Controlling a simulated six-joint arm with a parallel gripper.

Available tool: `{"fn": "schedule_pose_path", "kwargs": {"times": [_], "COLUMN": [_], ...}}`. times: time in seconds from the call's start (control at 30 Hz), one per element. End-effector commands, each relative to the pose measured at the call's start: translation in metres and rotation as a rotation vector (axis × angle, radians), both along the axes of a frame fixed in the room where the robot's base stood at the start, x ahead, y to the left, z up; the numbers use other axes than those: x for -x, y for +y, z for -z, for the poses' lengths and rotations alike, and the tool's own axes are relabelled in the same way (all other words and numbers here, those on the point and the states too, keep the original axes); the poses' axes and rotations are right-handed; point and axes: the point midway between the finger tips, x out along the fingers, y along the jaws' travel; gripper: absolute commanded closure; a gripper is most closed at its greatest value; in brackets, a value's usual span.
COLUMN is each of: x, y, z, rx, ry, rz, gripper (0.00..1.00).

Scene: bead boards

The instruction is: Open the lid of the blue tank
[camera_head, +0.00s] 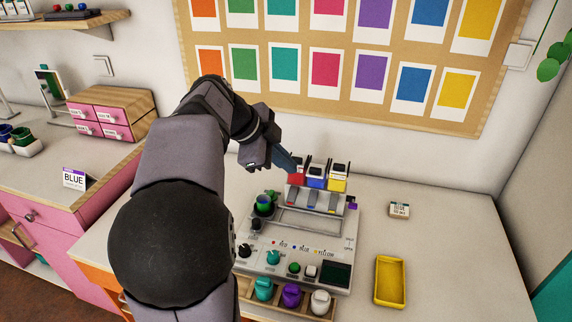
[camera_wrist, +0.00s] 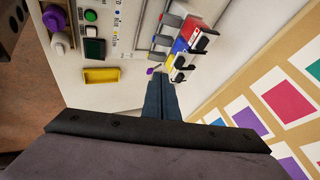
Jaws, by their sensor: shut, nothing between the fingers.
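The blue tank (camera_head: 316,182) stands in the middle of a row at the back of the machine, with a white and black top. The red tank (camera_head: 296,179) is on its left and the yellow tank (camera_head: 338,185) on its right. In the wrist view the blue tank (camera_wrist: 180,46) is above and to the right of my fingertips. My gripper (camera_head: 293,165) is shut and empty, close to the red and blue tanks. It also shows in the wrist view (camera_wrist: 160,82), with its fingers together. I cannot tell whether it touches a tank. The blue tank's lid looks down.
The machine's panel (camera_head: 300,250) has knobs and buttons, with a green cup (camera_head: 264,203) at its left. A yellow tray (camera_head: 390,280) and a small labelled box (camera_head: 399,209) lie on the right. The worktop between them is clear. A board of colour cards hangs behind.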

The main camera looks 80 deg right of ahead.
Motion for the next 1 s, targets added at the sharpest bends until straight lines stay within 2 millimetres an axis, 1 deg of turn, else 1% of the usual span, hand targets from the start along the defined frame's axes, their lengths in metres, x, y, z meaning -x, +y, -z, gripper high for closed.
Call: {"fn": "schedule_pose_path", "kwargs": {"times": [0.17,0.27,0.37,0.4,0.47,0.53,0.6,0.7,0.8,0.87,0.9,1.0], "x": [-0.001,0.003,0.018,0.027,0.046,0.069,0.091,0.116,0.129,0.131,0.130,0.119], "y": [0.003,0.002,0.000,-0.001,-0.004,-0.008,-0.017,-0.034,-0.055,-0.069,-0.078,-0.097], "z": [-0.003,-0.007,-0.012,-0.010,-0.003,0.008,0.014,0.020,0.026,0.029,0.030,0.028], "rx": [-0.002,-0.001,-0.011,-0.027,-0.068,-0.118,-0.148,-0.173,-0.181,-0.198,-0.215,-0.253], "ry": [0.000,0.000,0.004,0.010,0.025,0.039,0.042,0.002,-0.079,-0.121,-0.142,-0.172], "rz": [0.001,0.009,0.044,0.066,0.110,0.163,0.218,0.303,0.375,0.363,0.323,0.179], "gripper": [1.00,1.00,1.00,1.00,1.00,1.00,1.00,1.00,1.00,1.00,1.00,1.00]}}
